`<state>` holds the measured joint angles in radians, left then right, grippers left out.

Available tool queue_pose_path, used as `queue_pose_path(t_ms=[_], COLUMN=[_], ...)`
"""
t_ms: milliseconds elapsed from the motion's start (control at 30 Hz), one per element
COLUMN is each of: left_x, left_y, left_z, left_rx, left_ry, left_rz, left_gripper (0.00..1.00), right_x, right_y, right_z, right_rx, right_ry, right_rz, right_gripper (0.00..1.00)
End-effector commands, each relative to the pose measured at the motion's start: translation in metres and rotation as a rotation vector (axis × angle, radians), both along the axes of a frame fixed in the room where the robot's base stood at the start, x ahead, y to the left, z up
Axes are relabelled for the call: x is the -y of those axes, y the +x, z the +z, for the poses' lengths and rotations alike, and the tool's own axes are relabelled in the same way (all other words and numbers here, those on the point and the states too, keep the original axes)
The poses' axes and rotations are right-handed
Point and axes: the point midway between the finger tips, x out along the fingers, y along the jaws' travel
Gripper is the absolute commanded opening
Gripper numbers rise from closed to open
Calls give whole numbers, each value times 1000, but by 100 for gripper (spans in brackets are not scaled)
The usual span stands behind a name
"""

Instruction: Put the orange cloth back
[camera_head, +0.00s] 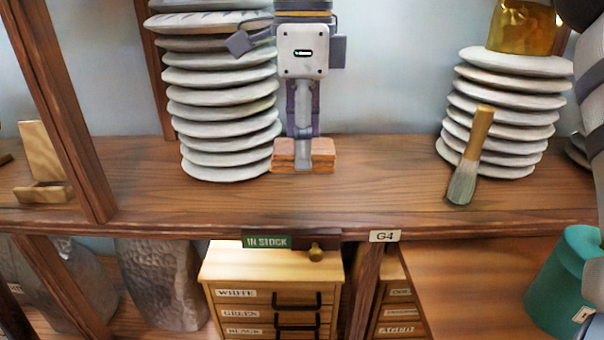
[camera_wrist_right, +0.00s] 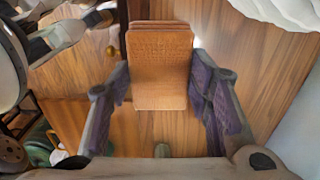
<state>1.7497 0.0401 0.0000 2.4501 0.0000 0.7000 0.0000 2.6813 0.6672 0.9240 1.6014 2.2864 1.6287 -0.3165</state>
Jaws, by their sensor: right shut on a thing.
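My right gripper (camera_head: 302,160) points down at the shelf, just right of the tall plate stack. It is shut on the orange cloth (camera_head: 322,155), a flat, folded, orange-brown block low at the shelf top; I cannot tell whether it touches the wood. In the right wrist view the cloth (camera_wrist_right: 160,68) shows between the two purple-padded fingers. Grey jointed parts at the upper left of that view seem to be my left arm; its jaws cannot be made out. The head view does not show my left gripper.
A tall plate stack (camera_head: 225,125) stands close at left. A shorter stack (camera_head: 500,110) stands at right with a brush (camera_head: 470,160) before it. The shelf (camera_head: 385,180) between is clear. A wooden post (camera_head: 65,110) stands left. Below are a drawer cabinet (camera_head: 270,265) and a teal canister (camera_head: 560,280).

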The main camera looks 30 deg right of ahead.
Motion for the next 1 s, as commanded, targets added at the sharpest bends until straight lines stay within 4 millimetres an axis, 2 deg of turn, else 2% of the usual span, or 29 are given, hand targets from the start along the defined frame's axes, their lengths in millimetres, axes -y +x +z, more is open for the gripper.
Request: queue_pose_path(t_ms=[100,367,533,933,967,1000], left_x=[0,0,0,0,0,0], left_y=[-1,0,1,1,1,1], left_z=[-1,0,1,1,1,1], left_rx=[-2,1,3,3,3,3], left_ry=[0,0,0,0,0,0], left_rz=[0,0,0,0,0,0], left_gripper=[79,79,79,79,79,79], right_x=[12,10,11,11,11,11], right_y=[19,16,17,19,19,19], right_z=[-1,-37,-67,-74,-74,-74], right_rx=[-2,-2,0,0,0,0], right_ry=[0,-1,0,1,1,1], right_rz=[-3,2,2,2,2,2], right_gripper=[20,20,20,20,50,59])
